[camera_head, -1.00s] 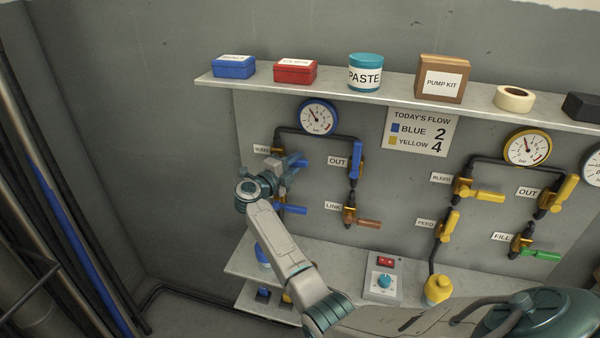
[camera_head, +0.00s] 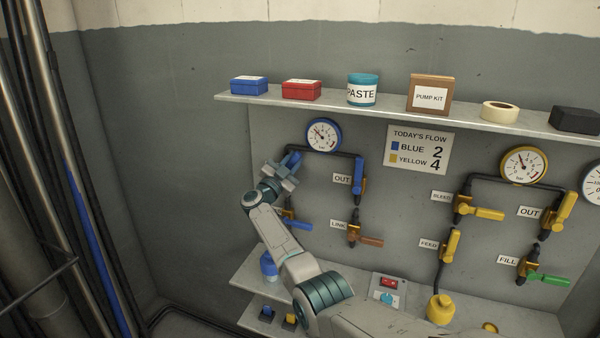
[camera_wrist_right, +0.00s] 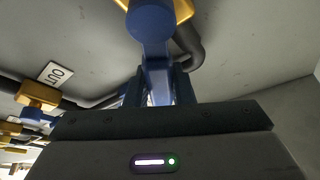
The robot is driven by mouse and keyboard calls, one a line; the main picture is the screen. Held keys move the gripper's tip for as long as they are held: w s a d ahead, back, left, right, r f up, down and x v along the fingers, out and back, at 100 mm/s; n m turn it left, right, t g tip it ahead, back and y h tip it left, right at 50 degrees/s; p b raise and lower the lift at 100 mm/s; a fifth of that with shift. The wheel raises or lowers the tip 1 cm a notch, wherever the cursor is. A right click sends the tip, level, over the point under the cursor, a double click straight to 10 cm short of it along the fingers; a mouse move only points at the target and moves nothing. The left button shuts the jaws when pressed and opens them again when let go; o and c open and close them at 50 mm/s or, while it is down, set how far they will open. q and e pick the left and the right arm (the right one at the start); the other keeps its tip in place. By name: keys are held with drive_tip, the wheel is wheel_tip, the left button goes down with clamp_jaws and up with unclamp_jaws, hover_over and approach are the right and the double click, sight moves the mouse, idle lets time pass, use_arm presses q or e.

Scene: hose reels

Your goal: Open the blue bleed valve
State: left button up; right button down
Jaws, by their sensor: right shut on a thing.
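The blue bleed valve's handle (camera_head: 292,159) is on the panel, left below the blue-rimmed gauge. It slants upward in the head view, and my gripper hides much of the valve and its label. My right gripper (camera_head: 284,171) is at this handle. In the right wrist view the blue handle (camera_wrist_right: 155,62) runs from its round hub down between the two fingers of my right gripper (camera_wrist_right: 157,90), which are shut on it. My left gripper is in neither view.
The blue OUT valve (camera_head: 359,175) is close on the right. Another blue handle (camera_head: 297,224) is just below my gripper. A shelf (camera_head: 390,104) with boxes and a paste jar (camera_head: 362,90) overhangs the panel. Yellow valves are further right, and pipes stand at the far left.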

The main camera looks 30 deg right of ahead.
drive_tip(key=shift+w+a+r+n+t, duration=0.2)
drive_tip(key=shift+r+n+t, duration=0.15)
drive_tip(key=shift+n, duration=0.45)
drive_tip(key=shift+w+a+n+t+p, duration=0.1)
drive_tip(key=shift+w+n+t+p, duration=0.15)
drive_tip(key=shift+n+p, duration=0.35)
drive_tip(key=n+t, duration=0.1)
drive_tip(key=w+a+n+y+p, duration=0.1)
drive_tip(key=n, duration=0.1)
drive_tip(key=shift+r+t, duration=0.2)
drive_tip(key=shift+t, duration=0.2)
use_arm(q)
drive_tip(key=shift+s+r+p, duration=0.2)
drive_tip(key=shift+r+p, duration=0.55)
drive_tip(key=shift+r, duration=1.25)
use_arm(e)
drive_tip(key=shift+w+a+n+t+y, duration=0.25)
drive_tip(key=shift+n+t+y, duration=0.1)
drive_tip(key=shift+n, duration=0.6)
drive_tip(key=shift+w+a+n+t+y, duration=0.15)
drive_tip(key=shift+w+n+t+y, duration=0.15)
drive_tip(key=shift+n, duration=0.65)
drive_tip(key=shift+f, duration=0.1)
drive_tip(key=c, duration=1.2)
unclamp_jaws()
drive_tip(key=shift+c, duration=0.2)
drive_tip(key=shift+s+a, duration=0.1)
